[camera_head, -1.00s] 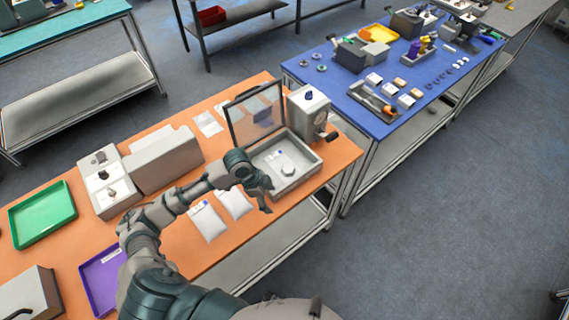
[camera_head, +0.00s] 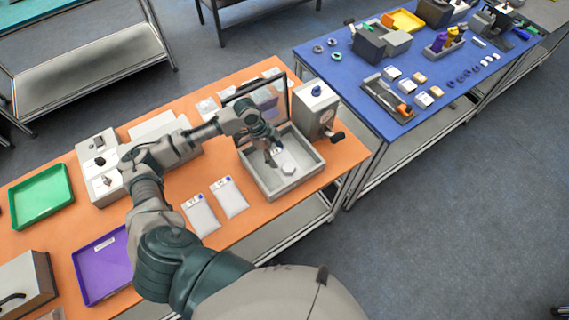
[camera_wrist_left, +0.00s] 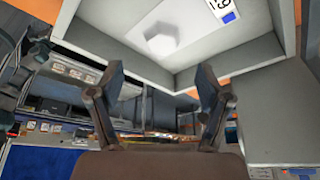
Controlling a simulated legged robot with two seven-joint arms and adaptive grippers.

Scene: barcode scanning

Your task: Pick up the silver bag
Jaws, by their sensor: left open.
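A pale silver-white bag (camera_head: 288,163) with a label and a hexagonal shape on it lies inside the open grey box (camera_head: 306,178) on the orange table. In the left wrist view the bag (camera_wrist_left: 190,18) shows at the top, with its hexagonal lump (camera_wrist_left: 161,40) and printed label. My left gripper (camera_head: 275,147) is over the box, just above the bag. In the wrist view its two fingers (camera_wrist_left: 161,78) are spread with nothing between them. Two more pale labelled bags (camera_head: 200,213) (camera_head: 229,198) lie on the table in front of the box. My right gripper is not in view.
The box's raised lid (camera_head: 270,96) and a grey machine with a knob (camera_head: 316,108) stand behind the box. A purple tray (camera_head: 101,270) and a green tray (camera_head: 41,197) are at left. A blue table (camera_head: 370,68) with parts is at right.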

